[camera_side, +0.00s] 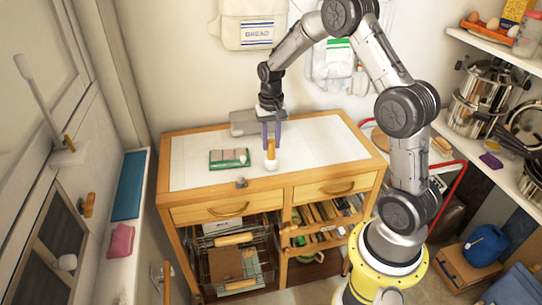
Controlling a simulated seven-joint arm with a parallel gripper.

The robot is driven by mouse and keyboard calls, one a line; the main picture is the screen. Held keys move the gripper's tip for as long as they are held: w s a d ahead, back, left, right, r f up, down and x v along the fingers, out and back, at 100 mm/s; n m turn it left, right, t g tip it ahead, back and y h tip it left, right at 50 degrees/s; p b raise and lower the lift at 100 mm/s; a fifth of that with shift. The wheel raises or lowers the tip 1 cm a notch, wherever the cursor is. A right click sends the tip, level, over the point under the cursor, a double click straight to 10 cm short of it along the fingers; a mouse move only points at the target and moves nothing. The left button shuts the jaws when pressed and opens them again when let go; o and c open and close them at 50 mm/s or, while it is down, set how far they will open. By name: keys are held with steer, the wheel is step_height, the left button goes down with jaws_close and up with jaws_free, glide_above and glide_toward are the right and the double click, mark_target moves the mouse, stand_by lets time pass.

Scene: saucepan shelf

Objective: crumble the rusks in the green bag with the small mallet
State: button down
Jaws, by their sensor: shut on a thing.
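The green bag (229,164) lies flat on the white top of the wooden cabinet, left of the middle, with pale rusks showing in it. My gripper (271,140) points down over the worktop, to the right of the bag. It is shut on the small mallet (271,152), which has a wood-coloured handle and a white head. The mallet hangs upright with its head down, beside the bag and apart from it. I cannot tell whether the head touches the worktop. The state of the rusks is too small to make out.
A grey object (243,124) lies at the back of the worktop (330,150), behind my gripper. A small grey item (241,182) is at the front edge. The worktop's right half is clear. Shelves with pots (487,85) stand at the right, a window wall at the left.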

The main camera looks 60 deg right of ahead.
steer(key=shift+r, duration=3)
steer(key=c, duration=1.2)
jaws_free()
jaws_close()
